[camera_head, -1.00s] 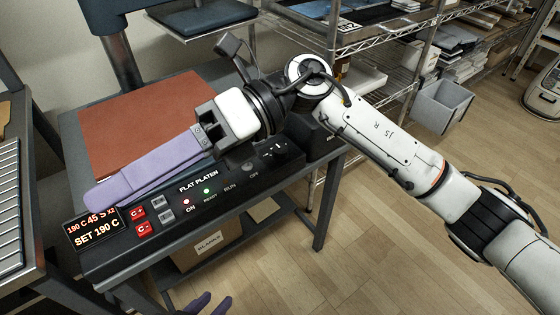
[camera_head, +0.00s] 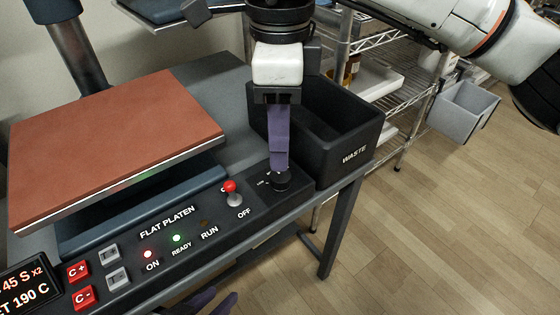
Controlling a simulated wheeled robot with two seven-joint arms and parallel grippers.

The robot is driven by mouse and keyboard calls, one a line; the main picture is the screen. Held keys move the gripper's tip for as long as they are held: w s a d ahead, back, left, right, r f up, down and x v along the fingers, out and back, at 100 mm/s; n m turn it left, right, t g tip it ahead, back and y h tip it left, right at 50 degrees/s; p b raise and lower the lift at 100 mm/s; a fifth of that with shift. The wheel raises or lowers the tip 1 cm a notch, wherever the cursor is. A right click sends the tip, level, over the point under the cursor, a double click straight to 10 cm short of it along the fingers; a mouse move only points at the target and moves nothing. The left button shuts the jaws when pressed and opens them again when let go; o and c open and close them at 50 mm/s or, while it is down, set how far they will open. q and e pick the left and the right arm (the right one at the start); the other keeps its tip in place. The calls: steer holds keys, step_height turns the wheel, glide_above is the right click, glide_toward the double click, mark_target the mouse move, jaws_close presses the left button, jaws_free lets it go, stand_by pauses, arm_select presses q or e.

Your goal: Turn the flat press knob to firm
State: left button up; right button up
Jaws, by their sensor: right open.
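The flat press knob (camera_head: 281,181) is a small black dial at the right end of the FLAT PLATEN control panel (camera_head: 190,226). The scale beside it shows only in part, and I cannot read where the knob points. My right gripper (camera_head: 279,168) points down, with its purple fingers directly over the knob. The fingers overlap in this view, so I cannot tell whether they touch the knob or straddle it. The gripper is open. My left gripper (camera_head: 215,303) shows only as purple fingertips at the bottom edge, below the panel front.
A red-tipped lever (camera_head: 231,190) stands just left of the knob, near OFF. A black WASTE bin (camera_head: 352,150) stands close on the right. The brown platen (camera_head: 115,150) lies at left. Red C+ (camera_head: 78,271) and C- (camera_head: 83,298) buttons are at lower left.

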mark_target(280, 175)
step_height(280, 175, down, 7)
steer(key=shift+b, duration=0.7)
steer(key=c, duration=1.1)
